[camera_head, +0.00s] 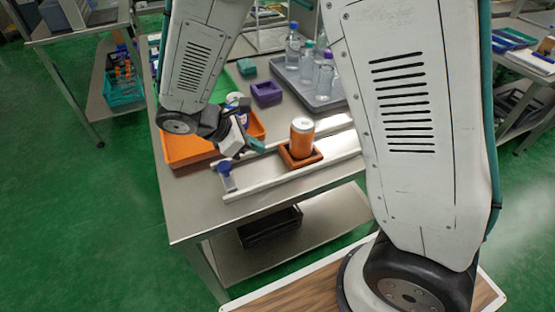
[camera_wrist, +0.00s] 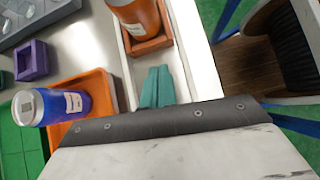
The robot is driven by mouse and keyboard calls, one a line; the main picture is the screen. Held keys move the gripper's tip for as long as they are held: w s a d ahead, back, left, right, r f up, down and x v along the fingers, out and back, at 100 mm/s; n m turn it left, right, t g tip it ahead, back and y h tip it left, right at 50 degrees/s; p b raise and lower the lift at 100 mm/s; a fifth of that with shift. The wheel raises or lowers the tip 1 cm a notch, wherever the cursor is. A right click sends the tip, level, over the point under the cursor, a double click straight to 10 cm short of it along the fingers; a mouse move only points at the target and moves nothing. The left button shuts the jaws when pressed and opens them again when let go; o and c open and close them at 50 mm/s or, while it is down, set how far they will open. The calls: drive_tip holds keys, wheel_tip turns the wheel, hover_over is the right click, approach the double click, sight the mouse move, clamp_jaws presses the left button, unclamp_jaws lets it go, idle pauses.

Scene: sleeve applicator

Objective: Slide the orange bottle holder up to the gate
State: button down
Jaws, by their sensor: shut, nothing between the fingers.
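The orange bottle holder (camera_head: 288,160) is a small square tray with an orange, pale-topped bottle (camera_head: 302,138) upright in it. It sits between the white rails of a track (camera_head: 262,184) on the metal table. The wrist view also shows the holder (camera_wrist: 152,46) and part of the bottle (camera_wrist: 135,14). My gripper (camera_head: 257,147) is shut and empty. Its teal fingertips (camera_wrist: 157,86) are over the track, left of the holder in the head view, with a small gap to it. A blue block on a pale post (camera_head: 225,167) stands at the track's left end; I cannot tell whether it is the gate.
An orange tray (camera_head: 182,150) beside the track holds a blue bottle (camera_wrist: 66,104). A purple box (camera_head: 266,93), a teal box (camera_head: 247,67) and a grey tray (camera_head: 336,101) with clear bottles stand farther back. My arm hides the track's right end.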

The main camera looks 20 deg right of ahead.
sight(287, 164)
drive_tip(key=shift+n, duration=0.5)
drive_tip(key=x, duration=0.7)
drive_tip(key=w+a+f+x, duration=0.1)
drive_tip(key=x, duration=0.2)
drive_tip(key=shift+d+f, duration=0.15)
drive_tip(key=shift+f, duration=0.1)
drive_tip(key=shift+d+t, duration=0.1)
drive_tip(key=shift+t, duration=0.2)
